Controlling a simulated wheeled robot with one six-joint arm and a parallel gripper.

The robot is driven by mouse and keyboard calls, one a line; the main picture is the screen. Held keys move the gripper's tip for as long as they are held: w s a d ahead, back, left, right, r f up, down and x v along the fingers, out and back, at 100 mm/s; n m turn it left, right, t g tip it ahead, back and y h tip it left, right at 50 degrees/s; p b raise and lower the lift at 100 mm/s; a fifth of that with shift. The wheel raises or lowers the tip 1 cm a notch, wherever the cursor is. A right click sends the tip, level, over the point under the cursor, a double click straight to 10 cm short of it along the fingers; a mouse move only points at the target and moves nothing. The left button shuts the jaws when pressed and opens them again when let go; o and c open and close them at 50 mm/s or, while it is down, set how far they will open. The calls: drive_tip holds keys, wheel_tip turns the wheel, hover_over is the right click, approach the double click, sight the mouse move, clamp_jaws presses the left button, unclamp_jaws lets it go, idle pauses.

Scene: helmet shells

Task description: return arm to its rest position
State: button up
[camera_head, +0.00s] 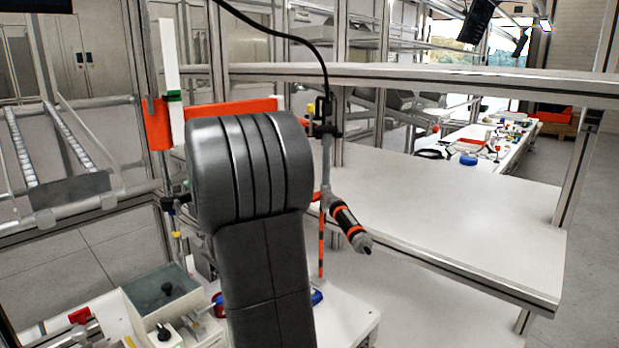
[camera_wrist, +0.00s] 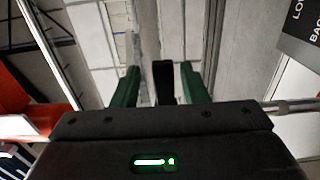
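My arm (camera_head: 262,230), dark grey, rises from the bottom middle of the head view and hides part of the frame behind it. My gripper (camera_wrist: 160,84) shows in the wrist view with its two green fingers spread apart. A narrow dark upright piece shows between the fingers; I cannot tell whether it belongs to the gripper or lies beyond it. I see nothing clearly held. The gripper cannot be made out in the head view. No helmet shell can be clearly made out.
A white workbench (camera_head: 450,215) with a metal frame stands at the right, its near top bare. A black and orange tool (camera_head: 346,222) hangs beside my arm on a cable. A grey bin (camera_head: 163,297) stands at lower left. An orange panel (camera_head: 158,122) is behind my arm.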

drive_tip(key=shift+w+a+f, duration=0.2)
drive_tip(key=shift+w+a, duration=0.05)
drive_tip(key=shift+a, duration=0.05)
drive_tip(key=shift+f, duration=0.45)
drive_tip(key=shift+d, duration=0.2)
